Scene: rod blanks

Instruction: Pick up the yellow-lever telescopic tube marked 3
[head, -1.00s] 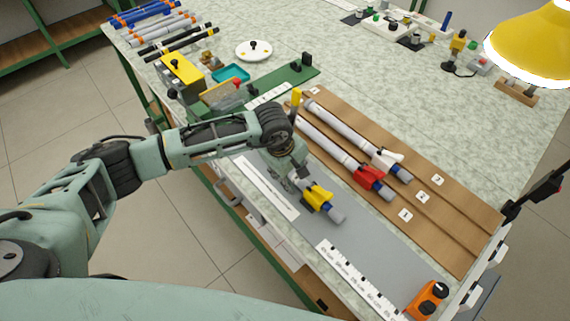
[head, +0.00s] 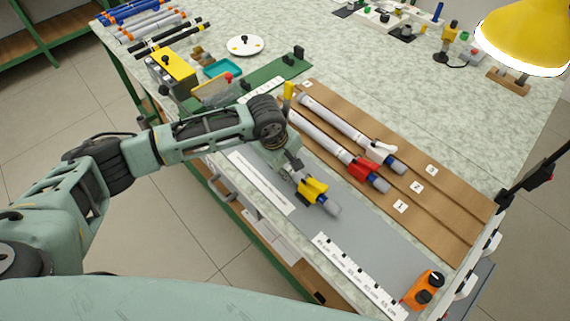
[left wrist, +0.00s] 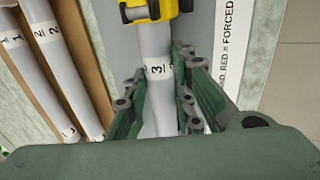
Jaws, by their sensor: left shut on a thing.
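The yellow-lever tube (left wrist: 152,42) carries a white label with a 3 in the left wrist view. My left gripper (left wrist: 159,85) is shut on it just below that label, one finger on each side. In the head view its yellow lever (head: 313,188) and grey end (head: 330,208) stick out past my left gripper (head: 291,170), over the grey mat (head: 350,240). My arm hides the rest of it. I cannot tell if the tube touches the mat. My right gripper is in neither view.
A red-lever tube (head: 325,137) and a white-lever tube (head: 340,121) lie on the brown numbered board (head: 440,225) to the right. A yellow lamp (head: 530,38) hangs at the upper right.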

